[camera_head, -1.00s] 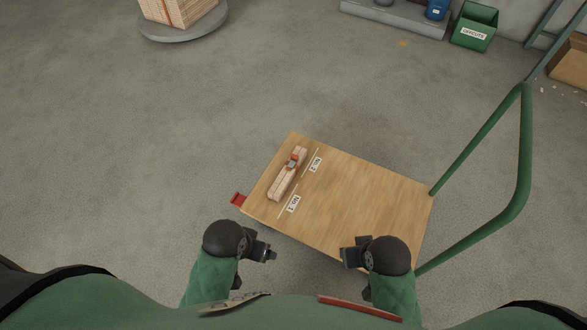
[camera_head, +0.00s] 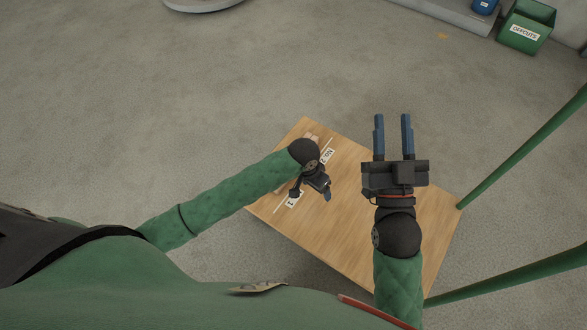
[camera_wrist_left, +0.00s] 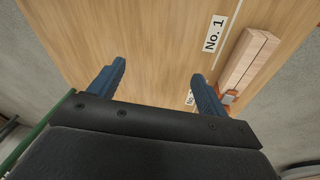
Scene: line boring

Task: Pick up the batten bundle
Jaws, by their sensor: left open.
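The batten bundle (camera_wrist_left: 247,60) is several pale wood strips with an orange strap. In the left wrist view it lies on the cart's wooden deck (camera_wrist_left: 150,30), right of the label No. 1 and outside my fingers. In the head view my left arm hides most of it; a small pale end shows (camera_head: 311,136). My left gripper (camera_wrist_left: 158,78) is open and empty over the deck, beside the bundle. It also shows in the head view (camera_head: 311,190), partly hidden by the wrist. My right gripper (camera_head: 393,118) is open and empty above the right part of the deck, fingers pointing away.
The cart's green handle (camera_head: 525,147) rises at the right. A green offcuts bin (camera_head: 527,27) stands at the back right beside a grey platform (camera_head: 440,14). A round grey base (camera_head: 203,4) is at the top left. Most of the deck and the floor around it are clear.

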